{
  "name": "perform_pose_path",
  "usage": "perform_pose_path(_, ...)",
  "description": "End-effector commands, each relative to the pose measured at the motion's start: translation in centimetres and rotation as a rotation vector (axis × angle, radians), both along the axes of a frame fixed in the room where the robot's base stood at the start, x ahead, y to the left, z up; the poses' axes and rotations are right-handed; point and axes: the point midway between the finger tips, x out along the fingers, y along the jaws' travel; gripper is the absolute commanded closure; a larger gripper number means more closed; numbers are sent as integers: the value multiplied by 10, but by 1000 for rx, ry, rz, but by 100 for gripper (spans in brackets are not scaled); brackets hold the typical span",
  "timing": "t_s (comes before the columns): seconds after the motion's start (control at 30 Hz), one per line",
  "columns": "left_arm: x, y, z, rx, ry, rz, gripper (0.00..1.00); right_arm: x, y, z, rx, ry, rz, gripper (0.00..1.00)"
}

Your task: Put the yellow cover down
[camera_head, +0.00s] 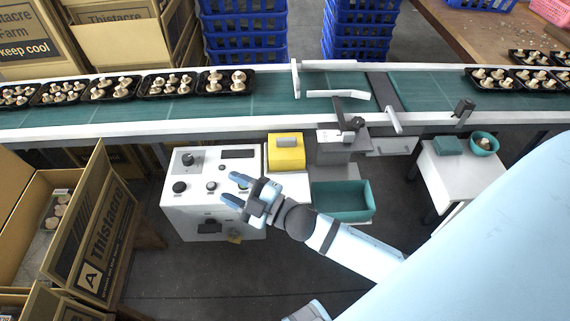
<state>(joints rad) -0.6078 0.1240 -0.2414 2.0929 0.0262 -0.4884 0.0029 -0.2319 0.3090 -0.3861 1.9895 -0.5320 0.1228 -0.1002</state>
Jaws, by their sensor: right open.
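The yellow cover (286,152) is on the machine beside the white control box, just under the conveyor's near edge. It looks like a small yellow block with a grey strip on its upper face. My right gripper (236,190) is open and empty. It is over the right part of the white control box (179,213), below and left of the yellow cover and apart from it in the picture. The gripper partly hides the box's panel. My left gripper is not clearly seen.
A green conveyor (260,101) carries black trays of mushrooms (166,85) along the back. A teal bin (343,214) is right of my gripper. A small white table (460,170) holds a teal bowl (484,143). A cardboard box (101,233) stands at left.

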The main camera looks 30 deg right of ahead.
Motion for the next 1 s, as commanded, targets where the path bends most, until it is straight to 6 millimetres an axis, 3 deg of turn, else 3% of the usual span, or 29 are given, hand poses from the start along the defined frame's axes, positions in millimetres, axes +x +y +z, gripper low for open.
perform_pose_path(0.03,0,0,0,0,0,0,28,-17,-12,-28,114,190,-92,56)
perform_pose_path(0.1,0,0,0,1,1,-1,28,-41,-26,-64,247,433,-199,56)
perform_pose_path(0.2,0,0,-1,1,2,-1,28,-80,-37,-107,392,718,-311,56)
perform_pose_path(0.3,-1,0,-2,2,2,-1,28,-112,-41,-133,485,908,-375,56)
perform_pose_path(0.4,-1,1,-2,3,4,-1,28,-129,-41,-144,531,1006,-403,56)
perform_pose_path(0.77,-1,1,2,3,4,-1,28,-133,-41,-143,539,1029,-409,56)
perform_pose_path(0.87,-1,1,20,5,5,-2,28,-134,-41,-126,535,1028,-409,56)
perform_pose_path(1.0,-2,2,64,13,-1,-3,28,-135,-44,-84,527,1021,-410,56)
